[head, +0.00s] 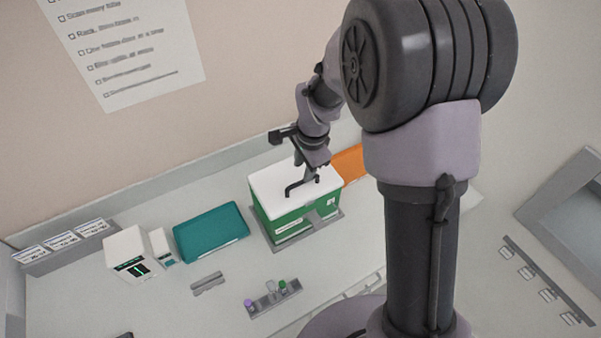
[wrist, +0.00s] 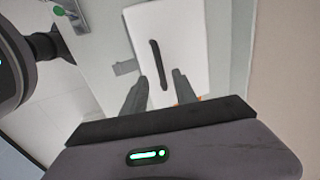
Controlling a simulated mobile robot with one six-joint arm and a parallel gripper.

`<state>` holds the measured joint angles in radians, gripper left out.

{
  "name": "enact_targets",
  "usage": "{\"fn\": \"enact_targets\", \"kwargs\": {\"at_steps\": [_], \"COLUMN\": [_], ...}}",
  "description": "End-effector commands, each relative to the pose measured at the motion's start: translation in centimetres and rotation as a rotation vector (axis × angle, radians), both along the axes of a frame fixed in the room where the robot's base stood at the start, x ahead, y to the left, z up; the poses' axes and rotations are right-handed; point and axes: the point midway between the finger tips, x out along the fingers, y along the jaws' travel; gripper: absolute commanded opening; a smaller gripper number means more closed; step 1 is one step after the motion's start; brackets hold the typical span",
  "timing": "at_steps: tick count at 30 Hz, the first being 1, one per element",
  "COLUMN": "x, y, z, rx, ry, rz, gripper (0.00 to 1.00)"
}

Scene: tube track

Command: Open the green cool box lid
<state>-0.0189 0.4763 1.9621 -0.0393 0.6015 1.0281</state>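The green cool box (head: 289,222) stands on the bench in the head view, with its white lid (head: 272,182) lying flat and closed on top. A dark bar handle (head: 297,188) runs along the lid; the handle also shows in the wrist view (wrist: 158,62) on the white lid (wrist: 187,35). My gripper (head: 308,178) is above the lid near the handle's far end. In the wrist view my gripper (wrist: 157,84) is open, with one finger on each side of the handle's near end. I cannot tell whether the fingers touch it.
A teal case (head: 211,233) lies left of the box, with a white device (head: 131,254) beyond it. A tube rack (head: 270,299) is in front and an orange thing (head: 349,164) is behind the box at right. Bare bench lies between the box and the rack.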

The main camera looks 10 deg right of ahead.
Motion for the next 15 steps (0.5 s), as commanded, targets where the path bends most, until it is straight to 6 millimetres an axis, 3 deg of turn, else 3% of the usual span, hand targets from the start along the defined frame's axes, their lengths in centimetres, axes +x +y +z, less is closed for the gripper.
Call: {"fn": "enact_targets", "kwargs": {"at_steps": [3, 6, 15], "x": [0.5, 0.9, 1.2], "y": [0.2, 0.3, 0.4], "z": [-3.1, -4.8, -6.2], "rx": [0.000, 0.000, -0.001], "ry": [0.003, 0.001, -0.001], "rz": [0.000, 0.000, 0.000], "gripper": [0.34, 0.34, 0.34]}}
